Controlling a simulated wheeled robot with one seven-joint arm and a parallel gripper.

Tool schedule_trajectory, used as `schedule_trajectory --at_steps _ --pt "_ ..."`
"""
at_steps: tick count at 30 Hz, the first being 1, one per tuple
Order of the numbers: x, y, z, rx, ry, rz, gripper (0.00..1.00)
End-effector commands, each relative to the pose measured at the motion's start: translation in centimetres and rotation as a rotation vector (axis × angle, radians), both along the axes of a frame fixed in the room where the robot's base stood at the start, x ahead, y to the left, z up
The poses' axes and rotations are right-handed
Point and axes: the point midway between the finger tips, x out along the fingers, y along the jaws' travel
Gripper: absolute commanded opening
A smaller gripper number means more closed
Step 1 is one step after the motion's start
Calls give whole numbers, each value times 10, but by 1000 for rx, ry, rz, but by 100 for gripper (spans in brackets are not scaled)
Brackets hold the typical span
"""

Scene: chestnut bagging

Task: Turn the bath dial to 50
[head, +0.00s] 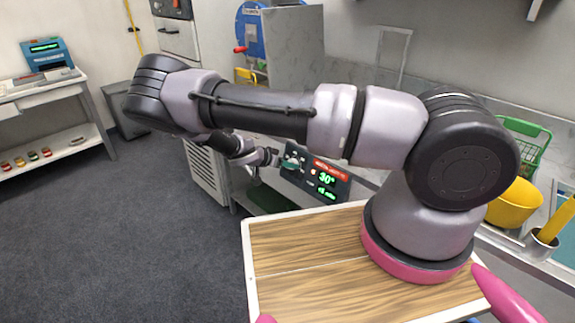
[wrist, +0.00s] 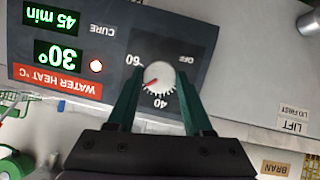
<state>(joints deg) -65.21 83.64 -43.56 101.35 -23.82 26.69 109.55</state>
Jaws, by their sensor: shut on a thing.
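The bath dial (wrist: 159,76) is a white round knob with a red mark on the control panel (wrist: 222,30). The wrist view shows it upside down, with 40, 60 and OFF printed around it. The red mark points to the picture's lower left, between 40 and 60. The water heat display (wrist: 59,55) reads 30°, and it also shows in the head view (head: 326,178). My gripper (wrist: 158,70) has its green fingers on either side of the dial, shut on it. In the head view my arm's end reaches the panel's left side.
LIFT (wrist: 294,126) and BRAN (wrist: 274,168) labels show at right. A yellow bucket (head: 514,204) and green basket (head: 524,145) stand at right in the head view. The floor at left is clear.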

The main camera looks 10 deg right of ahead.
Motion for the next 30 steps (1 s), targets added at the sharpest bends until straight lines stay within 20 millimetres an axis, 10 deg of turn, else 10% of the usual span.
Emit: schedule_trajectory --at_steps 12,13,15,30 --pt "-1 1 -1 5 -3 1 0" --pt "-1 1 -1 5 -3 1 59" --pt "-1 1 -1 5 -3 0 81" --pt "-8 15 11 5 -5 0 81"
